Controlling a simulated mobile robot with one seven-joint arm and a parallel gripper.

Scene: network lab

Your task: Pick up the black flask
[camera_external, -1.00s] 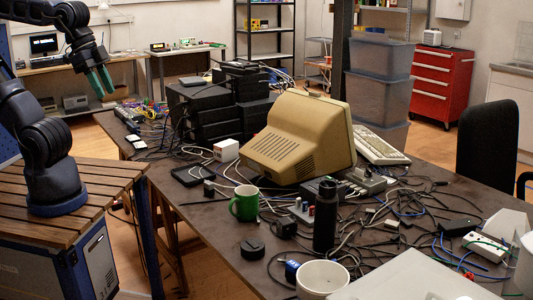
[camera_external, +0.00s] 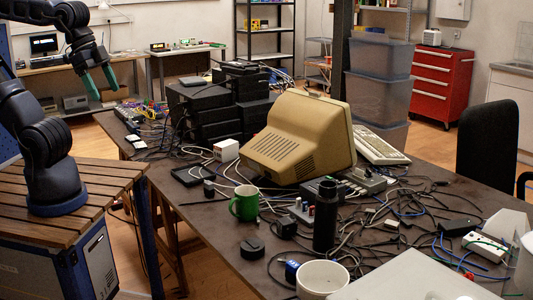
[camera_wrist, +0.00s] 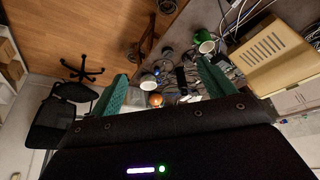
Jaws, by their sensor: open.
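The black flask (camera_external: 325,215) stands upright on the cluttered table, right of the green mug (camera_external: 245,203) and behind the white bowl (camera_external: 322,277). A dark upright shape that looks like the flask (camera_wrist: 181,77) shows small in the wrist view, between the fingers. My gripper (camera_external: 103,86) is raised at the upper left, far from the flask. Its green fingers are spread and empty. They also show in the wrist view (camera_wrist: 162,72).
A beige monitor (camera_external: 298,138) stands behind the flask. Loose cables and small adapters surround the flask. A round black lid-like piece (camera_external: 252,249) lies left of it. A large pale case (camera_external: 415,280) fills the near right. The table's near-left strip is fairly clear.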

